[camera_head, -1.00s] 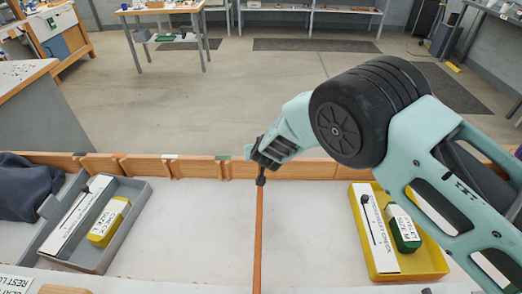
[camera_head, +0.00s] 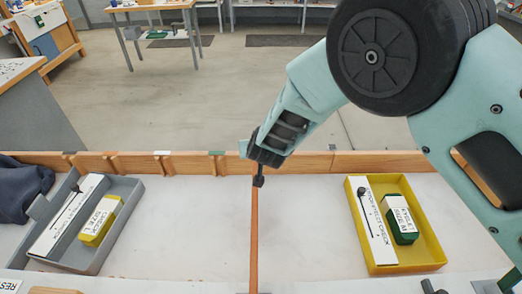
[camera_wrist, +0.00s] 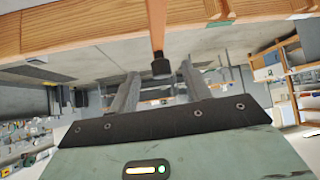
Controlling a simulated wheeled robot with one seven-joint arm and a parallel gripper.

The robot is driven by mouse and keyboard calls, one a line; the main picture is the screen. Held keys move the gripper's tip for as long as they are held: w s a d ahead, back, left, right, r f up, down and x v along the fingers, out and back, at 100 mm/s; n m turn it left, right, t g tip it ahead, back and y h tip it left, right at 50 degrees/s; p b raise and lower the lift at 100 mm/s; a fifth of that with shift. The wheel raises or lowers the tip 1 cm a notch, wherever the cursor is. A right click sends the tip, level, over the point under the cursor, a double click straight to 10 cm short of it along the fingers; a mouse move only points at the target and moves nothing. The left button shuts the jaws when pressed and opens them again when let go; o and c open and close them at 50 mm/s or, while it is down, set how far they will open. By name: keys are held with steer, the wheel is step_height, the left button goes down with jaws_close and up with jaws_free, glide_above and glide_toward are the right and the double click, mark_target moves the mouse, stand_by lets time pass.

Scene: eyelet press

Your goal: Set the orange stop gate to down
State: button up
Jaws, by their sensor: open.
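The orange stop gate (camera_head: 254,235) is a long thin orange bar with a black knob (camera_head: 258,181) at its far end. In the head view it runs down the middle of the pale work surface. In the wrist view the orange bar (camera_wrist: 157,22) comes from the top edge, and its knob (camera_wrist: 161,68) shows between the lines of my two fingers. My gripper (camera_head: 254,158) is open at the knob end of the bar. It also shows in the wrist view (camera_wrist: 158,76). I cannot tell whether the fingers touch the knob. The near end of the gate is cut off.
A grey tray (camera_head: 117,228) with a yellow box and a white card stands at left. A yellow tray (camera_head: 428,238) with a green box and card stands at right. A low wooden rim (camera_head: 330,163) borders the far side. Dark cloth (camera_head: 25,190) lies far left.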

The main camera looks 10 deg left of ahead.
steer(key=v, duration=0.9)
steer(key=shift+s+b, duration=0.3)
steer(key=shift+b, duration=0.15)
steer(key=shift+d+r, duration=0.1)
steer(key=s+d+r+n+g+y, duration=0.1)
steer(key=s+d+r+n+g, duration=0.1)
steer(key=s+d+r+g, duration=0.65)
steer(key=s+d+r+h, duration=0.1)
steer(key=s+d+h, duration=0.1)
steer(key=s+d, duration=0.6)
steer(key=s+d+r+n+h, duration=0.1)
steer(key=s+d+r+h, duration=0.1)
steer(key=s+d, duration=0.7)
steer(key=shift+d+r, duration=0.25)
steer(key=shift+r, duration=0.05)
steer(key=shift+s, duration=0.1)
